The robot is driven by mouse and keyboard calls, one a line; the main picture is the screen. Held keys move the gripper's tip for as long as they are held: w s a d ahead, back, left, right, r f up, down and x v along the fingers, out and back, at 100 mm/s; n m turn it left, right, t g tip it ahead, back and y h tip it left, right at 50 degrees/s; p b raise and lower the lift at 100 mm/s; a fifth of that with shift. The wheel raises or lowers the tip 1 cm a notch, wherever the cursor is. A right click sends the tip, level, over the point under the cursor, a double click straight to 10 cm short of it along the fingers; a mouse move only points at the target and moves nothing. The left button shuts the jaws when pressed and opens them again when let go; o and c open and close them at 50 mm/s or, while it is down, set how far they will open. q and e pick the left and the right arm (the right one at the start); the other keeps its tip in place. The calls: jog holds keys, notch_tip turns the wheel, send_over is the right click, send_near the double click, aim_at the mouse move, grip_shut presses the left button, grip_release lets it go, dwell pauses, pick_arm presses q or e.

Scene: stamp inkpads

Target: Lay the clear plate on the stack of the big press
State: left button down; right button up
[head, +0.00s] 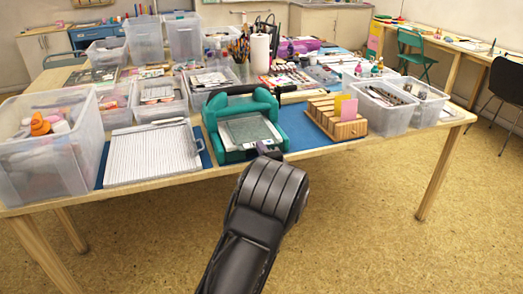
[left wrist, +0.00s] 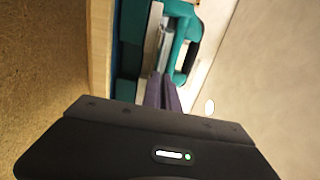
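The big press (head: 212,128) is a teal frame with a dark-handled top, standing on the table's front half; its teal body also shows in the left wrist view (left wrist: 131,30). A greyish see-through sheet, the clear plate (head: 249,129), lies over the pale stack in the press bed, and its thin edge shows in the left wrist view (left wrist: 165,50). My left gripper (head: 265,150) is at the plate's front right corner. Its purple fingers (left wrist: 163,90) are close together and look shut on the plate edge. Whether the plate fully touches the stack is hidden. My right gripper is out of view.
A wooden slotted block (head: 336,118) stands right. Clear bins (head: 55,160) and (head: 385,108) flank the work area. The floor in front is free.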

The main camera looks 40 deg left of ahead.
pick_arm(q)
jog(key=shift+f, duration=0.15)
dwell(0.5)
jog(key=c, duration=1.6)
grip_release()
jog(key=shift+o, duration=0.2)
jog(key=shift+b+v, duration=0.45)
jog(key=shift+v, duration=2.05)
jog(key=shift+d, duration=0.15)
jog(key=v, duration=0.7)
jog(key=shift+s+d, duration=0.2)
jog(key=shift+d, duration=0.05)
